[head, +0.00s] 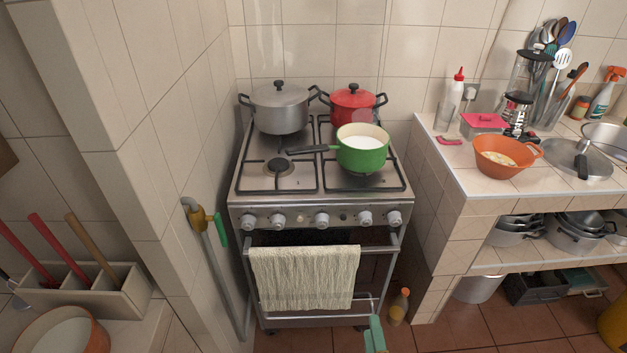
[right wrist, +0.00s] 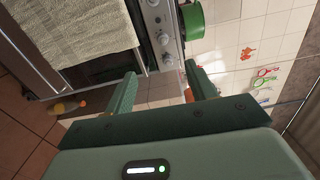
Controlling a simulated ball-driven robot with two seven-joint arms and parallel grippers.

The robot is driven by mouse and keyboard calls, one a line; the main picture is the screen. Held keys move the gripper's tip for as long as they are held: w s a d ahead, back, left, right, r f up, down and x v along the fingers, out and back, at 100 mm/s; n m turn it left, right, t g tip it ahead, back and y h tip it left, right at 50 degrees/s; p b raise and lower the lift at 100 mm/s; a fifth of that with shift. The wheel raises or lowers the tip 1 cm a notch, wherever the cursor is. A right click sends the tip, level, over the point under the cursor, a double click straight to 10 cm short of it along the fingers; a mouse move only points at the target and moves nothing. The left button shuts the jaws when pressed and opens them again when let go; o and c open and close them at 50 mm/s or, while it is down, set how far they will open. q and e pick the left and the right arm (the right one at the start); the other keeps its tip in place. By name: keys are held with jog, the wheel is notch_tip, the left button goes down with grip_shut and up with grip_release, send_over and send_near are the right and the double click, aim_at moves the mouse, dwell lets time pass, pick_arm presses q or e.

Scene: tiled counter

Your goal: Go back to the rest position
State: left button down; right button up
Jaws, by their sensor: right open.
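My right gripper (head: 375,335) shows at the bottom of the head view as a green finger, low in front of the stove and the hanging towel. In the right wrist view the right gripper (right wrist: 166,82) has its two green fingers wide apart, with nothing between them. The stove front with its knobs lies beyond the fingers there. My left gripper is not in view.
The stove (head: 275,185) carries a green pan (head: 362,158), a grey pot (head: 280,108) and a red pot (head: 353,104). A towel (head: 305,277) hangs on its front rail. A bottle (head: 399,307) stands on the floor. A tiled counter (head: 465,180) is at right.

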jog(key=s+d+r+n+g+h, duration=0.35)
jog(key=s+d+n+g, duration=0.25)
jog(key=d+n, duration=0.5)
jog(key=s+d+r+n+g+h, duration=0.2)
jog(key=s+d+r+n+g, duration=0.4)
jog(key=n, duration=0.8)
jog(key=s+a+f+g+y, duration=0.1)
jog(key=a+f, duration=0.1)
jog(key=f, duration=1.1)
jog(key=s+a+f+g+y, duration=0.1)
jog(key=s+a+f+y, duration=0.1)
jog(key=f, duration=1)
jog(key=s+f+m+g+y, duration=0.1)
jog(key=s+f+m+g, duration=0.2)
jog(key=s+f, duration=1.4)
jog(key=s, duration=0.4)
jog(key=shift+d+f+m, duration=0.15)
jog(key=shift+f+m, duration=0.15)
jog(key=shift+f, duration=0.05)
